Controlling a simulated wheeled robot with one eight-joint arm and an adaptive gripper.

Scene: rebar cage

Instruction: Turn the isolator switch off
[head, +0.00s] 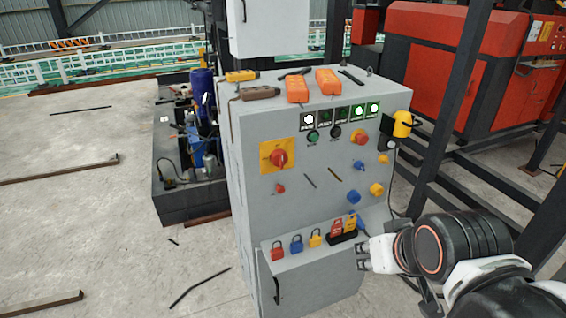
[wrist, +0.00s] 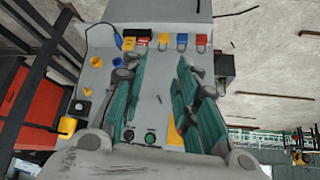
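The isolator switch (head: 279,158) is a red rotary knob on a square yellow plate, on the upper left of the grey cabinet's front. In the wrist view, which is upside down, part of its yellow plate (wrist: 174,132) shows beside a finger; the knob seems hidden behind that finger. My gripper (head: 362,254) is at the cabinet's lower right, below and to the right of the switch and apart from it. In the wrist view my gripper (wrist: 157,72) has its teal-padded fingers spread, with nothing between them.
Padlocks (head: 296,245) hang along the cabinet's lower ledge. Several other knobs and buttons (head: 359,138) fill the panel's right side, and a yellow-topped device (head: 402,124) juts from its right edge. Orange tools (head: 297,86) lie on top. Floor to the left is mostly open.

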